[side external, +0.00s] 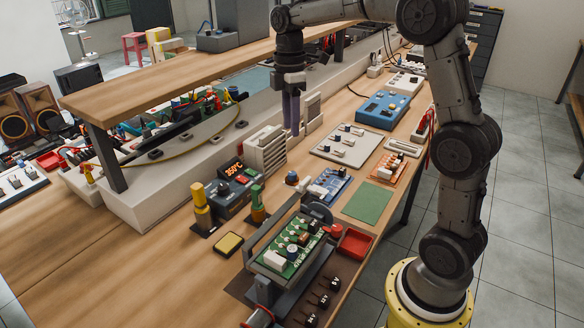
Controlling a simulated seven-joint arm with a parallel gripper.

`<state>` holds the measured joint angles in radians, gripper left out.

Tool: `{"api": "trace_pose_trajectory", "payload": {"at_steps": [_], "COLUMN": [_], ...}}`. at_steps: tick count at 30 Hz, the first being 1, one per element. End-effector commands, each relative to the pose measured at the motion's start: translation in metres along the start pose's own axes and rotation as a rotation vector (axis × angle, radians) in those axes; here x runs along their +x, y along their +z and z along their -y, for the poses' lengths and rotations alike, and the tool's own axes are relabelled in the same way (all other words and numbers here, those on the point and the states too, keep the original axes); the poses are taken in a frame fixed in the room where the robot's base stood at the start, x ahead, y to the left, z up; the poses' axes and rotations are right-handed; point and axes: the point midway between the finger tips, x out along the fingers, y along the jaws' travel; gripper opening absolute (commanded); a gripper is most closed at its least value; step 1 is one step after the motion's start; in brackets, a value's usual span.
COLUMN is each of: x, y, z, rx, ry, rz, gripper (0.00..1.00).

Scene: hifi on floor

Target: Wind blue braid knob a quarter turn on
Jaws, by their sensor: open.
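My gripper (291,128) points straight down over the middle of the bench. Its two fingers look close together from this side, with a narrow gap, and nothing shows between them. No knob can be picked out for certain as the blue braid knob.
A white vented box (266,150) stands left of my gripper. A pale panel with small parts (347,144) lies to its right. A soldering station (233,184), a board in a holder (290,246) and a red tray (355,243) are nearer. A raised wooden shelf (190,75) runs behind.

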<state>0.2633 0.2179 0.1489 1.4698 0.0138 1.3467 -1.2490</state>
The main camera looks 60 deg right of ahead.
Motion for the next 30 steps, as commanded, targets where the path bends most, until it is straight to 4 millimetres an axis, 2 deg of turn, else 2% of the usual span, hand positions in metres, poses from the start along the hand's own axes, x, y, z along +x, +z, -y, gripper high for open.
{"api": "trace_pose_trajectory", "payload": {"at_steps": [18,24,30], "x": [0.109,0.126,0.130], "y": [0.000,0.000,-0.001], "z": [0.002,0.001,0.001], "rx": [-0.001,-0.001,-0.001], "ry": [-0.002,0.001,0.002], "rz": [0.001,0.000,-0.001], "gripper": [0.41,0.41,0.41]}}
